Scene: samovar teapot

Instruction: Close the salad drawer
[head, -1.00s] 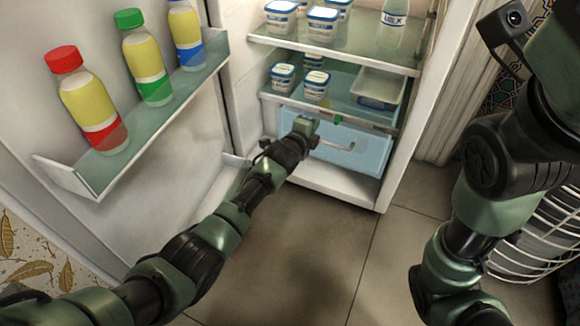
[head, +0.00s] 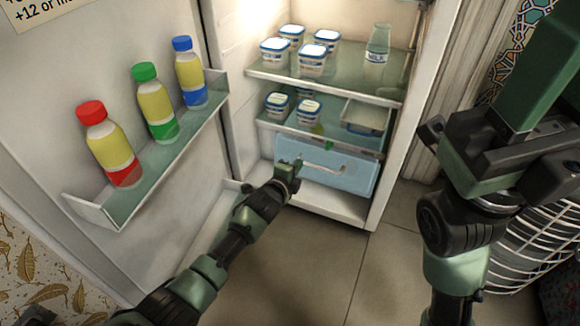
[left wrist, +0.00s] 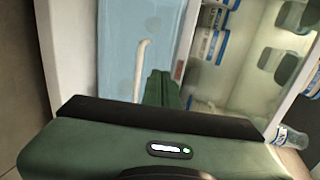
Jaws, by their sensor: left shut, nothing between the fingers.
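The salad drawer (head: 345,179) has a light blue front and sits at the bottom of the open fridge. A pale bar handle (head: 325,169) runs across its front. Its front looks close to the shelf edge above, but I cannot tell whether it is fully in. My left gripper (head: 290,168) is shut and empty at the left part of the drawer front, beside the handle. The left wrist view shows the shut fingers (left wrist: 161,88) near the drawer front (left wrist: 115,50) and handle (left wrist: 141,65). Contact is unclear. My right arm shows at the right; its gripper is out of view.
The fridge door stands open at the left, its rack (head: 100,211) holding a red-capped (head: 108,145), a green-capped (head: 155,103) and a blue-capped bottle (head: 190,73). Shelves above hold tubs (head: 312,60) and a milk bottle (head: 377,45). A white wire basket (head: 535,240) stands right. Floor before the fridge is clear.

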